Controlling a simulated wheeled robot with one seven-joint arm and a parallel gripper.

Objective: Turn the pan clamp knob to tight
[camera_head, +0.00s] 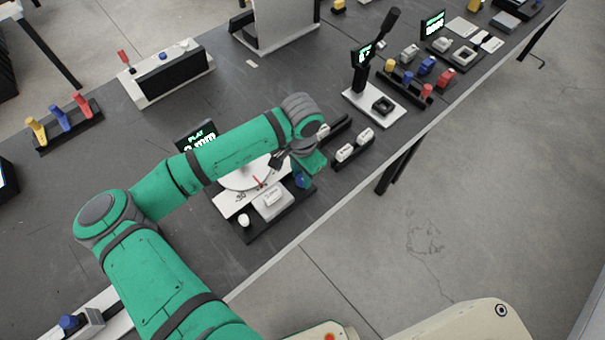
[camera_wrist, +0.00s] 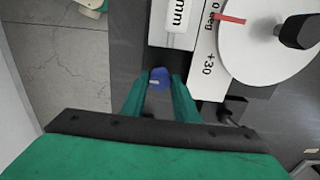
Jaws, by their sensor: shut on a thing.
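A small blue knob (camera_head: 300,180) sits at the right edge of a black base beside a white round dial (camera_head: 241,181). In the wrist view the knob (camera_wrist: 159,79) has a pale mark on its face. My green gripper (camera_wrist: 159,90) has a finger on each side of the knob and is shut on it. The head view shows my gripper (camera_head: 311,166) coming down at the base's right side. The wrist view shows the dial (camera_wrist: 262,45) with a red pointer line and a plate marked "+30". The knob's lower side is hidden.
White labelled blocks (camera_head: 355,145) stand on a black strip to the right. A white-based fixture (camera_head: 374,103) with an upright black lever is beyond them. A small display (camera_head: 196,137) stands behind the dial. The table's front edge (camera_head: 282,262) is close by.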

